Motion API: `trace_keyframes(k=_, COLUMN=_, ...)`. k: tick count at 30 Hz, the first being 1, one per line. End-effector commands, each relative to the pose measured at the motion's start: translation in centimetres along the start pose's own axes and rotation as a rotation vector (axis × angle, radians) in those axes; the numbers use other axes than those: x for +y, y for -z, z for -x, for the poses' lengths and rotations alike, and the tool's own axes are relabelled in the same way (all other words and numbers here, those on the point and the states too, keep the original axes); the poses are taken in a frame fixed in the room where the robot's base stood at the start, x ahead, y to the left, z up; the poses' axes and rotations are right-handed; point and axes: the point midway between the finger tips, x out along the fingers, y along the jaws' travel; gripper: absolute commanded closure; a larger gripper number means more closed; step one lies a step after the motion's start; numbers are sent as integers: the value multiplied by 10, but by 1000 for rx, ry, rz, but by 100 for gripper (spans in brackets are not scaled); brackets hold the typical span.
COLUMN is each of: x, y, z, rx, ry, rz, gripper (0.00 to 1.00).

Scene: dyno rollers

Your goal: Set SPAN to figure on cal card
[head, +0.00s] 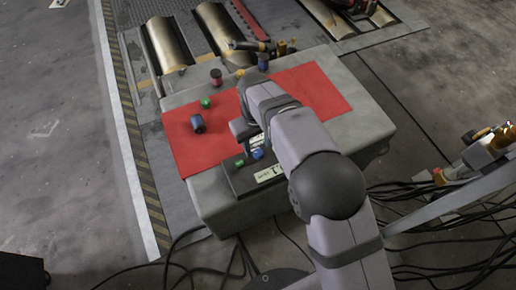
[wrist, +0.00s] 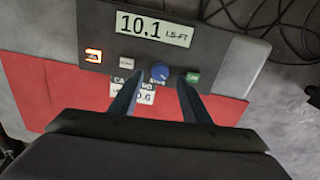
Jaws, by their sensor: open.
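The dark control panel (wrist: 225,60) fills the upper wrist view, and it also shows in the head view (head: 237,181). Its display (wrist: 155,28) reads 10.1 LB-FT. A blue knob (wrist: 160,73) sits below the display. The cal card (wrist: 146,97) is a white label below the knob; the fingers hide part of it, and I can read only "0.6" at the end of its figure. My gripper (wrist: 160,80) is open, with one finger on each side of the knob. I cannot tell whether the fingers touch it. The head view shows the knob (head: 258,154) beside my arm.
An orange-lit switch (wrist: 93,56) and a white label (wrist: 125,63) lie left of the knob; a green button (wrist: 193,77) lies right. A red mat (head: 190,150) on the grey bench carries a blue-ended can (head: 198,124) and a green object (head: 206,103). Cables lie beyond the bench.

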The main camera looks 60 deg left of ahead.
Motion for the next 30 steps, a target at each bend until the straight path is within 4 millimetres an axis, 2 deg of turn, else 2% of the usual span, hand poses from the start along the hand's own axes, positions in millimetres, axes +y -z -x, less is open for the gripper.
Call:
trace_keyframes(k=1, x=0, y=-1, z=-8, rx=-3, ry=0, rz=0, gripper=57)
trace_keyframes(k=7, x=0, y=0, z=-27, rx=-1, ry=0, rz=-1, gripper=57)
trace_keyframes(k=19, x=0, y=0, z=-33, rx=0, ry=0, rz=-1, gripper=57)
trace_keyframes(k=20, x=0, y=0, z=-33, rx=0, ry=0, rz=-1, gripper=62)
trace_keyframes(k=24, x=0, y=0, z=-33, rx=0, ry=0, rz=-1, gripper=95)
trace_keyframes(k=25, x=0, y=0, z=-33, rx=0, ry=0, rz=-1, gripper=98)
trace_keyframes(k=30, x=0, y=0, z=-33, rx=0, ry=-1, rz=-4, gripper=98)
